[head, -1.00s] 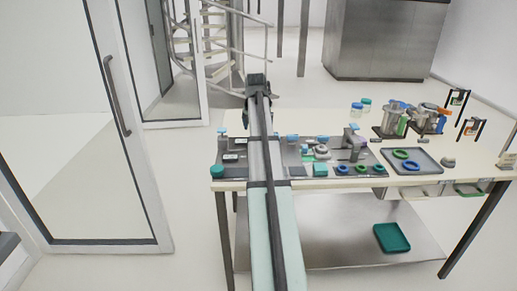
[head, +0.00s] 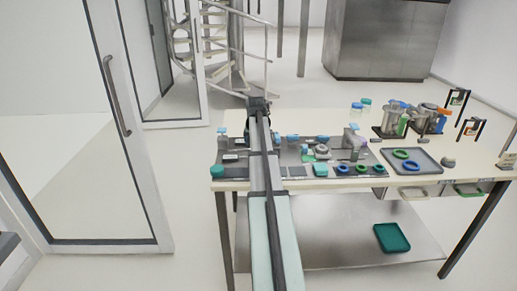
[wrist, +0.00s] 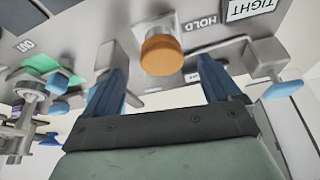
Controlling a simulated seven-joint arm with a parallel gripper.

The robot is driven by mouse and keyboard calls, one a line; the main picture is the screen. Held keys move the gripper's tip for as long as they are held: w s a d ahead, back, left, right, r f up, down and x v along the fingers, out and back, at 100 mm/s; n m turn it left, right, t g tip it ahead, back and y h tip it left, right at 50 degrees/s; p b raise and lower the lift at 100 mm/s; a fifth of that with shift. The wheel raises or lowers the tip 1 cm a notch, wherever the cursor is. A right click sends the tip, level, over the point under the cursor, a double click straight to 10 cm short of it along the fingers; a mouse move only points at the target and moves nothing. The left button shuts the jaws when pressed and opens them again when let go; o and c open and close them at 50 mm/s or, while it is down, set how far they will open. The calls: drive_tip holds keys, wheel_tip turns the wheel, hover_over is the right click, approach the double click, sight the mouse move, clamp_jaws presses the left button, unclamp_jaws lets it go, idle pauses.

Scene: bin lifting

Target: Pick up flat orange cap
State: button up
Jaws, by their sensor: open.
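The orange cap (wrist: 161,54) is a round orange disc at the top middle of the wrist view. It sits at the end of a grey metal cylinder, beside a "HOLD" label. My gripper (wrist: 160,66) is open, with one blue finger on each side of the cap in the picture. A gap shows between the cap and each finger, and I see no contact. How far the fingertips are from it in depth is hard to tell. In the head view my own arm hides both the cap and the gripper.
Blue-topped fittings (wrist: 283,88) stand right and left of the gripper in the wrist view. The worktable (head: 420,127) holds a grey tray (head: 427,160) with green and blue rings. Metal vessels (head: 426,117) stand at the back right. A glass door stands at left.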

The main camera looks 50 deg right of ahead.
drive_tip(key=x, duration=0.3)
drive_tip(key=shift+w+f, duration=0.1)
drive_tip(key=shift+f, duration=0.05)
drive_tip(key=c, duration=1.1)
drive_tip(key=shift+c, duration=0.2)
wheel_tip(320, 180, up, 13)
drive_tip(key=shift+r, duration=0.25)
idle(0.7)
idle(0.3)
